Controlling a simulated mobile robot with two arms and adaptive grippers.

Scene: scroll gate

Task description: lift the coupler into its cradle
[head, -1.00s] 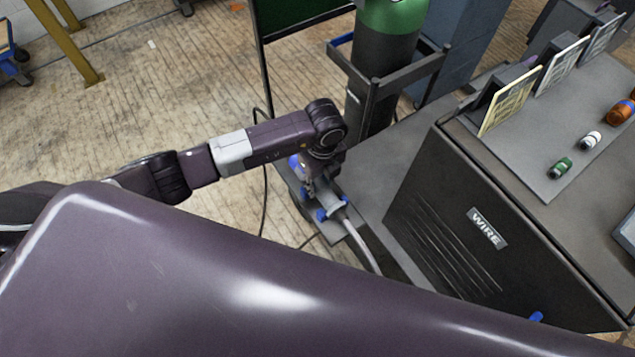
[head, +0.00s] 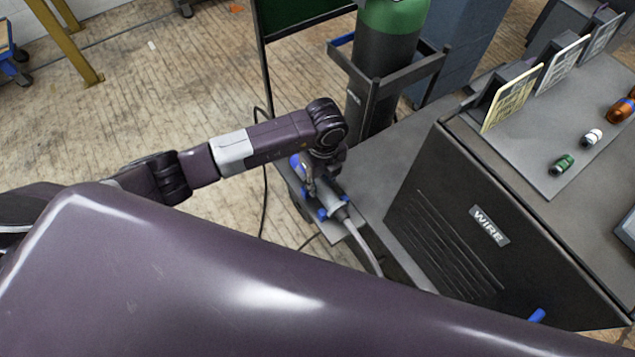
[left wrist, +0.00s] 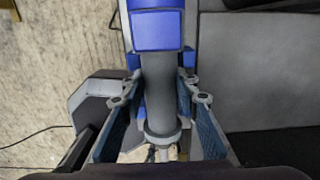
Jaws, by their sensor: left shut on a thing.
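The coupler (head: 332,201), a grey cylinder with a blue end, lies on a narrow ledge beside the wire cabinet in the head view. A grey hose runs from its near end. My left gripper (head: 322,178) is over it, partly hidden by the wrist. In the left wrist view, the gripper (left wrist: 160,94) has one finger on each side of the coupler's grey body (left wrist: 158,85) and is shut on it. Small blue blocks flank the body there; I cannot tell whether they belong to the cradle. My right gripper is not in view.
The dark cabinet marked WIRE (head: 450,235) stands right of the coupler. A green-topped gas cylinder (head: 385,60) in a metal frame stands behind it. A dark cable (head: 265,195) hangs to the left. The wooden floor at left is mostly clear.

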